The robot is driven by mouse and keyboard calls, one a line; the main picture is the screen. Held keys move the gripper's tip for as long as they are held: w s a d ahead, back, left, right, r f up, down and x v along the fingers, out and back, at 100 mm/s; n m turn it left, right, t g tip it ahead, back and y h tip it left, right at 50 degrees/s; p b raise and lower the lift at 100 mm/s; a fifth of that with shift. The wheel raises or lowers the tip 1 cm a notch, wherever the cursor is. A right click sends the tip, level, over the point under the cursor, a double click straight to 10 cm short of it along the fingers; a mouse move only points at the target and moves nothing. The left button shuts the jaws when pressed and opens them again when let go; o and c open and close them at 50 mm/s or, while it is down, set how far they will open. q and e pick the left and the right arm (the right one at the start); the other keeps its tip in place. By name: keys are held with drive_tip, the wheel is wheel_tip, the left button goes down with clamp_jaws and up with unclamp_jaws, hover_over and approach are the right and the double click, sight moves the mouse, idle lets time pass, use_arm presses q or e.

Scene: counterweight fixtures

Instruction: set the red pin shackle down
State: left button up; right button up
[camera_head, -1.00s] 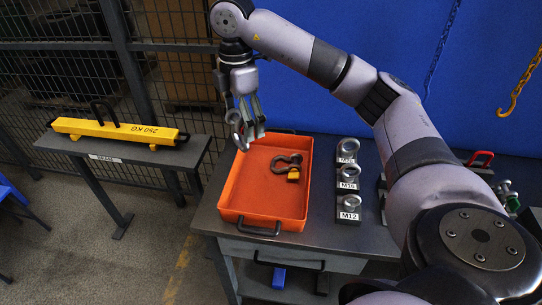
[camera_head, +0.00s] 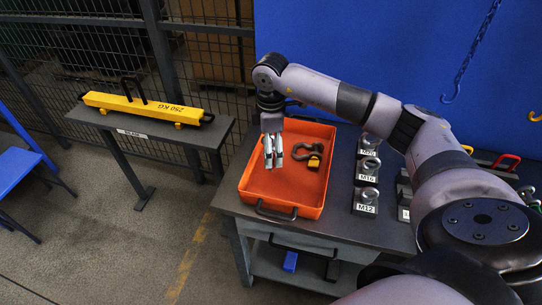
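My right gripper (camera_head: 273,165) points down over the left part of the orange tray (camera_head: 258,212). Its pale fingers are low, close to the tray floor. The grey shackle seen in it earlier is not clearly visible between or behind the fingers, so I cannot tell if it is still gripped. A dark shackle with a yellow pin (camera_head: 314,162) lies in the tray, right of the gripper. A red curved piece (camera_head: 505,161) shows at the right of the bench, partly behind my arm; I cannot tell if it is a shackle. My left gripper is not in view.
Eye bolts on blocks labelled M12 (camera_head: 365,207), M16 and M20 stand right of the tray. A yellow 250 KG beam (camera_head: 145,108) rests on a separate stand at left. The tray's front middle is clear. A chain hook hangs at the blue panel.

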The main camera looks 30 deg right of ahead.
wheel_tip(320, 180, down, 5)
drive_tip(key=shift+r+p, duration=0.15)
drive_tip(key=shift+p, duration=0.4)
drive_tip(key=shift+f, duration=0.35)
drive_tip(key=shift+w, duration=0.1)
drive_tip(key=shift+f, duration=0.2)
drive_tip(key=o, duration=1.5)
drive_tip(key=shift+c, duration=0.2)
